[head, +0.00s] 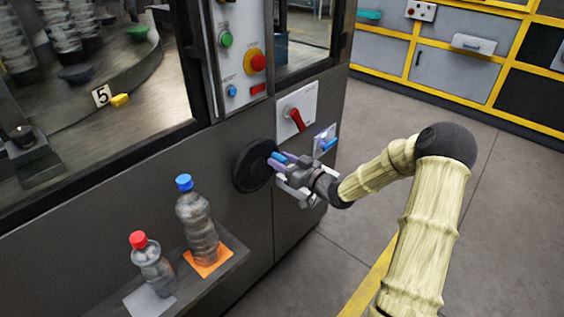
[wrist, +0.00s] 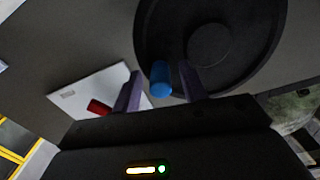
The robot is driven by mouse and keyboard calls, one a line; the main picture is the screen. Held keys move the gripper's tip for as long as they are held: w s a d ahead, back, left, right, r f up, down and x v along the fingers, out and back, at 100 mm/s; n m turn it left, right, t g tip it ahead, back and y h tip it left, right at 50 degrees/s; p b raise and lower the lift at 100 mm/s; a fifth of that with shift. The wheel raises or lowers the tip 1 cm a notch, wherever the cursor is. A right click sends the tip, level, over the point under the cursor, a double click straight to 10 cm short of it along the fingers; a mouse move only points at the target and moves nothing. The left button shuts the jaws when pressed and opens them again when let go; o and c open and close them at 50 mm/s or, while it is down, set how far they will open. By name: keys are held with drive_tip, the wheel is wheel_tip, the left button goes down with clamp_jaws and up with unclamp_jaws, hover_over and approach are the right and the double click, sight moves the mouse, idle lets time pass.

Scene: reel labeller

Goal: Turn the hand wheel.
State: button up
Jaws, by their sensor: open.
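The hand wheel (head: 254,165) is a black disc on the dark front panel of the machine. It fills the top right of the wrist view (wrist: 258,45). A blue handle (wrist: 161,78) sticks out from its rim, and it also shows in the head view (head: 278,157). My gripper (head: 285,163) is in front of the wheel. In the wrist view its two purple fingers (wrist: 160,88) stand apart, one on each side of the blue handle. I cannot tell whether either finger touches the handle. The gripper hides part of the panel right of the wheel.
A red rotary switch (head: 296,118) on a white plate is just above my gripper. A small blue-handled part (head: 328,143) is to its right. Two bottles, blue-capped (head: 198,225) and red-capped (head: 151,265), stand on a shelf at lower left. The floor at right is clear.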

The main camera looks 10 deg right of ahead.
drive_tip(key=shift+w+a, duration=0.1)
drive_tip(key=shift+w, duration=0.05)
clamp_jaws()
